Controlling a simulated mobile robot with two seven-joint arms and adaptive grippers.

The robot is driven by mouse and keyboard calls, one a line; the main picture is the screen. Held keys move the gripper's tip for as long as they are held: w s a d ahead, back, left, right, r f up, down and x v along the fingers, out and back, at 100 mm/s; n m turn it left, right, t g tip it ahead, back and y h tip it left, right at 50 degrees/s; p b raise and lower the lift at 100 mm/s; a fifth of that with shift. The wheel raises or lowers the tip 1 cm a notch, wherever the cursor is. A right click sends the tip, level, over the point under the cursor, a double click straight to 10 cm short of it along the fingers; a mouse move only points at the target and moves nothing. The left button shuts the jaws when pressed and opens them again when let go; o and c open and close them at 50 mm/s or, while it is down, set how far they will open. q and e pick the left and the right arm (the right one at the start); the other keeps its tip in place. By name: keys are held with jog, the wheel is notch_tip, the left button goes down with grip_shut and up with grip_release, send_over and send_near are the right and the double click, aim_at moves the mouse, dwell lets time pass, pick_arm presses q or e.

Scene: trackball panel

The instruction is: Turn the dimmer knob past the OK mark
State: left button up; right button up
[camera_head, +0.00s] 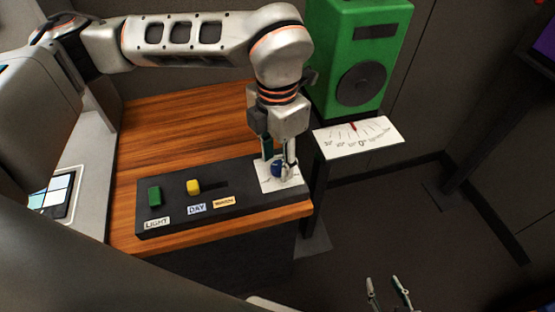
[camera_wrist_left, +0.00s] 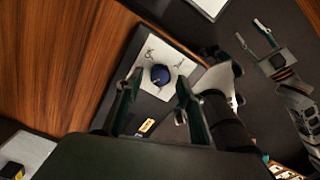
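The dimmer knob is a small round blue knob (camera_head: 277,169) on a white plate (camera_head: 267,184) at the right end of the black panel. In the left wrist view, the knob (camera_wrist_left: 160,75) lies between and just beyond the fingertips. An OK mark (camera_wrist_left: 149,53) is printed on the plate, up and left of it. My left gripper (camera_head: 279,164) points down over the knob, open, fingers on either side; I cannot tell whether either touches it. My right gripper (camera_head: 388,282) is open and empty, low in the head view, away from the panel; it also shows in the wrist view (camera_wrist_left: 254,32).
The panel (camera_head: 222,212) also carries a green button (camera_head: 154,195) and a yellow slider (camera_head: 193,187). It sits on a wooden table (camera_head: 185,125). Behind stand a green box (camera_head: 340,40) and a white gauge card (camera_head: 375,140) with a red needle.

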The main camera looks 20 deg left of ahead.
pick_arm(q)
jog(key=shift+f, duration=0.5)
pick_arm(e)
jog(key=shift+w+r, duration=0.25)
jog(key=shift+r, duration=0.05)
pick_arm(q)
jog(key=shift+c, duration=0.3)
grip_shut()
pick_arm(e)
jog(key=shift+s+f, duration=0.1)
jog(key=shift+f, duration=0.1)
jog(key=shift+f, duration=0.1)
